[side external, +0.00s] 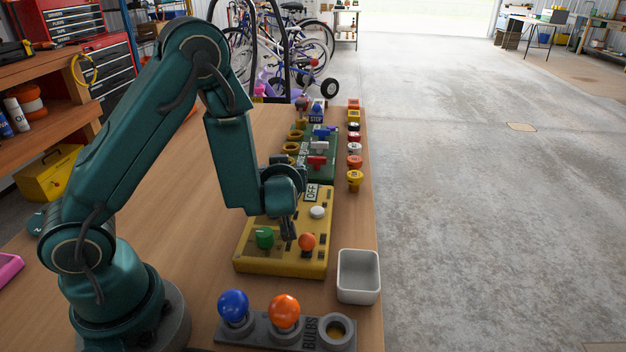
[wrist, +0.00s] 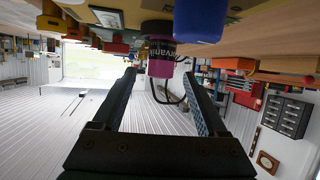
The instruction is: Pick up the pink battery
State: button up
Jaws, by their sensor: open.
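In the wrist view a pink cylinder with a dark band and pale lettering, the pink battery (wrist: 161,60), shows between and beyond my fingertips. My gripper (wrist: 160,80) is open, with one finger on each side of the view and nothing held between them. In the side view my gripper (side external: 288,232) points down close over the yellow panel (side external: 255,262), between a green knob (side external: 264,238) and an orange ball knob (side external: 307,242). I cannot make out the battery in the side view. Whether the fingers touch anything is unclear.
A blue object (wrist: 199,22) sits right beside the battery in the wrist view. A white bin (side external: 358,277) stands right of the panel. A grey bulb holder (side external: 268,332) with blue and orange bulbs is in front. Several small coloured items line the table's right edge.

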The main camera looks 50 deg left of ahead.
jog(key=shift+w+a+f, duration=0.1)
jog(key=shift+a+f, duration=0.05)
jog(key=shift+f, duration=0.3)
jog(key=shift+x, duration=2.3)
grip_shut()
